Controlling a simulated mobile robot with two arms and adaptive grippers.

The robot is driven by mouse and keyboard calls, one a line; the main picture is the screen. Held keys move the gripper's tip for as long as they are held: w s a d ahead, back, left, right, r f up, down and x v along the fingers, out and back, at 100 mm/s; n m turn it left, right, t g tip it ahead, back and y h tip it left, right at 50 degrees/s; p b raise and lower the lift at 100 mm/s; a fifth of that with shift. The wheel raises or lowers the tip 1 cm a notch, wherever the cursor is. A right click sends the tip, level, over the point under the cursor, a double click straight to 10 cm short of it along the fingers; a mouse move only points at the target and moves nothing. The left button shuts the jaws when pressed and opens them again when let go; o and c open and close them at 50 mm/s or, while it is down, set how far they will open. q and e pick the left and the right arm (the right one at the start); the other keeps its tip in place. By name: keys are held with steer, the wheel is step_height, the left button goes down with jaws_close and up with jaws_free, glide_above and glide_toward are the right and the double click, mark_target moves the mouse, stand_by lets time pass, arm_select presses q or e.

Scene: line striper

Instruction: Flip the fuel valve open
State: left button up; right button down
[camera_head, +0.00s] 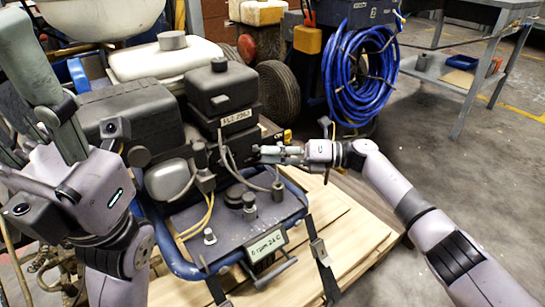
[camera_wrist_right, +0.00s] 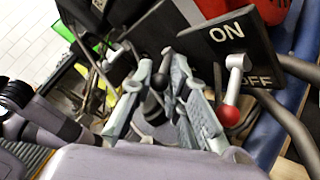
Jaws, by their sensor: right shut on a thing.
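In the right wrist view a black plate (camera_wrist_right: 258,62) marked ON and OFF carries a silver lever with a red ball knob (camera_wrist_right: 229,116). The knob hangs on the OFF side. My right gripper (camera_wrist_right: 160,72) is left of this lever, its fingers around a thin dark-knobbed part (camera_wrist_right: 158,84), which I take to be what it is shut on. In the head view the right gripper (camera_head: 268,154) reaches the engine's right side, below the black box (camera_head: 221,87); the plate is not clear there. My left gripper (camera_head: 48,95) is raised at the left, its jaw state unclear.
The line striper's blue frame (camera_head: 178,262) and grey deck (camera_head: 228,232) stand on a wooden pallet (camera_head: 345,232). Cables (camera_head: 232,165) hang near the right gripper. A blue hose coil (camera_head: 358,75) is behind. Open floor (camera_head: 470,180) lies to the right.

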steer(key=c, duration=1.6)
jaws_free()
